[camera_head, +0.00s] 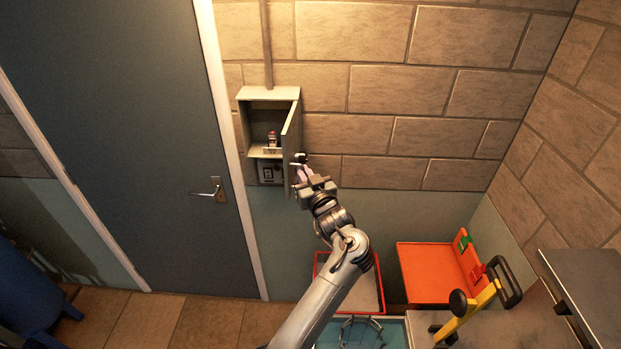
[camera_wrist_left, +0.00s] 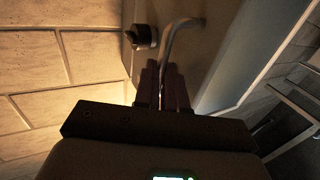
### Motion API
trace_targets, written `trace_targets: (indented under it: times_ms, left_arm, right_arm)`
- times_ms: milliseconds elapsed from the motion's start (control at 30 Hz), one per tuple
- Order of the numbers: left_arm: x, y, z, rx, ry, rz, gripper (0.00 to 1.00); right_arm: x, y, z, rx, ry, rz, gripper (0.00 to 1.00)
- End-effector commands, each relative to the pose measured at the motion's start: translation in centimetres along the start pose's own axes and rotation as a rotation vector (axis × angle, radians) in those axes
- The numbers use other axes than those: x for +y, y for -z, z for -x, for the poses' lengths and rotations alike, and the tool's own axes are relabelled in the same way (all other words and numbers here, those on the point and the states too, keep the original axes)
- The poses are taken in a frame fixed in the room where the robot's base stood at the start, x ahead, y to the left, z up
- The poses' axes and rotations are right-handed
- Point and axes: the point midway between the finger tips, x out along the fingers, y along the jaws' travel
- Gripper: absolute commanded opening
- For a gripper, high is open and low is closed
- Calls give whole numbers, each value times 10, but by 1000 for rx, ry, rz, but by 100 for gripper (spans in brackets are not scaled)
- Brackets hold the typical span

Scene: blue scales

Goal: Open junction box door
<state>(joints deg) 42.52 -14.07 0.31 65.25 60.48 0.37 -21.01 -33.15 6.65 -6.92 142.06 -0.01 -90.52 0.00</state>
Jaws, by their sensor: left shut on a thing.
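The junction box (camera_head: 268,94) is a pale grey-beige metal box on the brick wall, with a small device and a switch panel showing inside. Its door (camera_head: 290,141), hinged on the right, stands well open, roughly square to the wall. My left gripper (camera_head: 304,175) is at the lower part of the door, on its right side. In the left wrist view, my left gripper (camera_wrist_left: 164,85) is shut on the curved grey door handle (camera_wrist_left: 180,34). A black knob (camera_wrist_left: 142,37) sits on the door face beside the handle. The gripped part of the handle is hidden by the fingers.
A grey room door (camera_head: 120,130) with a lever handle (camera_head: 208,190) is left of the box. An orange box (camera_head: 437,273), a red-rimmed tray (camera_head: 362,292) and a yellow-handled tool (camera_head: 470,312) are at lower right. Wall right of the box is clear.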

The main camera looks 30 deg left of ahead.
Motion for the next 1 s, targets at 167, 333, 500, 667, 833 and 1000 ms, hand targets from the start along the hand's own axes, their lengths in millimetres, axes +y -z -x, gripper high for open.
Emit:
trace_targets:
  times_ms: [167, 333, 500, 667, 833, 1000]
  left_arm:
    - [-2, -3, -3, -4, 1, -7, 0]
    - [-2, -4, -3, -5, 0, -7, 21]
    - [-1, -2, -2, -3, 0, -4, 36]
    - [-1, -2, -2, -2, -1, -3, 36]
    - [0, -1, 0, -2, -1, -2, 36]
    - [1, 0, 6, -2, -3, -1, 36]
  right_arm:
    - [2, 0, 0, -1, -5, 5, 0]
    - [2, -1, 0, -2, -8, 9, 0]
    - [2, -1, 0, -1, -6, 7, 0]
    - [2, -1, 0, -1, -5, 6, 0]
    - [1, 0, 1, -1, -2, 2, 0]
    - [0, 2, 5, 0, 2, -3, 0]
